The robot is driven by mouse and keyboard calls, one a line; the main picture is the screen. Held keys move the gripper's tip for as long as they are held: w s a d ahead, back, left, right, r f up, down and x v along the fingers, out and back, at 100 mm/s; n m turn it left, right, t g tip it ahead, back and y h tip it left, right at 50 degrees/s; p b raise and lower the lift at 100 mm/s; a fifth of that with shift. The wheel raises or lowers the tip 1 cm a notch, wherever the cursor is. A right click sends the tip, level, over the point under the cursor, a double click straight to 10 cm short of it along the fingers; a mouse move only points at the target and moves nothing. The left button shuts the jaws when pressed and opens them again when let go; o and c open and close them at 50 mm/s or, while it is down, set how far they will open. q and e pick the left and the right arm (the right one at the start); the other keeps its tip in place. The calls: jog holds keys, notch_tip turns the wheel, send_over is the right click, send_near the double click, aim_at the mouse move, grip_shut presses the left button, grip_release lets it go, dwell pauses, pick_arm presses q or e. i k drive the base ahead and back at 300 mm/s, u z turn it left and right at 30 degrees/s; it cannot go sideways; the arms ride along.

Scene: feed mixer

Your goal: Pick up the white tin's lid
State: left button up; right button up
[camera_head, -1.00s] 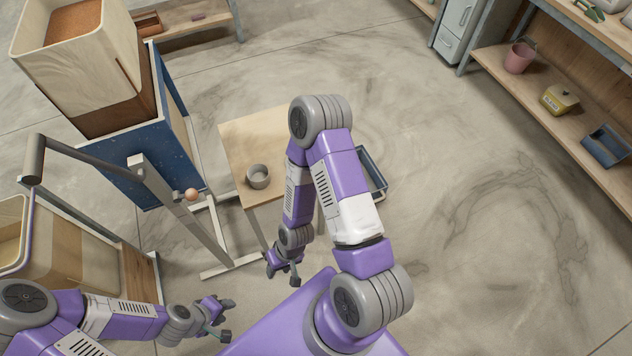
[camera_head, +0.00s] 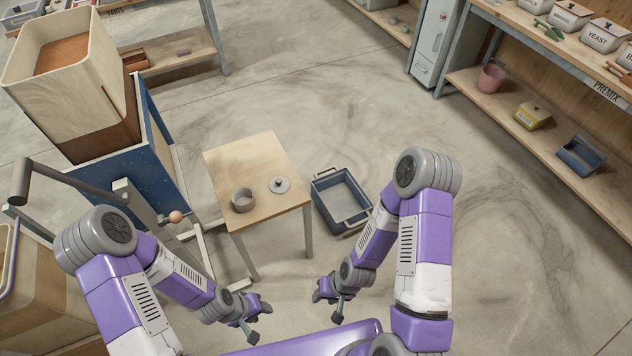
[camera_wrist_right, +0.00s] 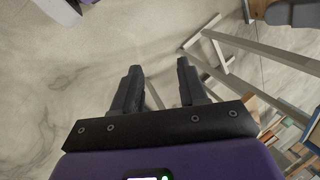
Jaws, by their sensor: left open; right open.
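Several white lidded tins, one marked YEAST (camera_head: 606,36), stand on the upper right shelf; I cannot tell which tin the loose lid belongs to. My left gripper (camera_head: 249,322) is open and empty, in front of the table. My right gripper (camera_head: 331,303) is open and empty, right of the table's front leg; its two apart fingers show in the right wrist view (camera_wrist_right: 158,80).
A blue tray (camera_head: 341,202) is on the floor right of the table. The blue mixer frame (camera_head: 120,165) with its crank stands at the left. Shelves (camera_head: 540,110) line the right side. Open floor lies between.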

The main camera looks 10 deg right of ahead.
aim_at(278, 184)
jog(key=z, duration=0.1)
jog(key=i, duration=0.5)
jog(key=z, duration=1.5)
jog(key=i, duration=0.6)
jog(key=u, duration=2.55)
